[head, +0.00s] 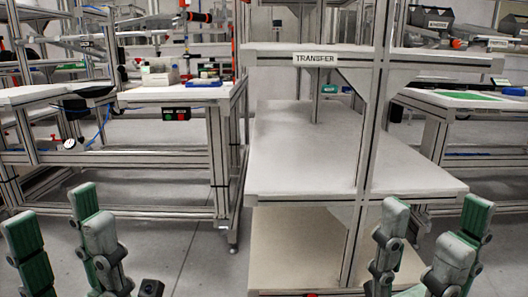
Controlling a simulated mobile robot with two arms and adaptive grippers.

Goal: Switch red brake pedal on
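A small red sliver (312,295) shows at the bottom edge of the head view, in front of the transfer rack's lowest shelf. It is cut off by the frame, and I cannot tell whether it is the red brake pedal. No other part that could be the pedal is clear. My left gripper (62,226) is at the lower left, its green-grey fingers pointing up and spread apart, with nothing between them. My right gripper (432,234) is at the lower right, also spread and empty. Both are apart from the red sliver.
A rack with white shelves (350,176) and a TRANSFER label (315,59) stands straight ahead, close by. A workbench (180,94) with a red and green button box (176,114) is at left. Another bench (470,100) is at right. Grey floor (195,262) is clear between left bench and rack.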

